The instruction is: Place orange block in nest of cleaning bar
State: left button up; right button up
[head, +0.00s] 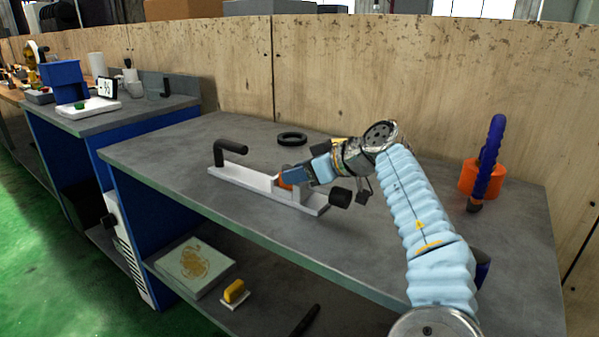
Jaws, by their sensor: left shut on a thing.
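The cleaning bar (240,178) is a long white bar lying on the grey bench, with a black bent handle at its left end and a black knob near its right end. My left gripper (287,181) is over the right half of the bar, shut on the orange block (285,184). The block is mostly hidden by the fingers and sits low at the raised white nest part of the bar. I cannot tell whether it is seated in the nest or just above it. My right gripper is not in view.
A black ring (292,139) lies on the bench (170,155) behind the bar. An orange holder (481,178) with a blue hose stands at the right. A wooden wall (350,80) closes the back. The bench left of the bar is clear.

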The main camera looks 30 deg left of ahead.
pick_arm(q)
jog(key=shift+s+d+f+b, duration=0.1)
jog(key=shift+f+b, duration=0.5)
jog(key=shift+f, duration=0.15)
jog(key=o, duration=1)
jog(key=shift+f, duration=0.1)
jog(key=shift+r+p, duration=0.4)
jog(key=shift+p, duration=0.05)
jog(key=shift+r+p, duration=0.45)
jog(key=shift+p, duration=0.1)
jog(key=v, duration=1.2)
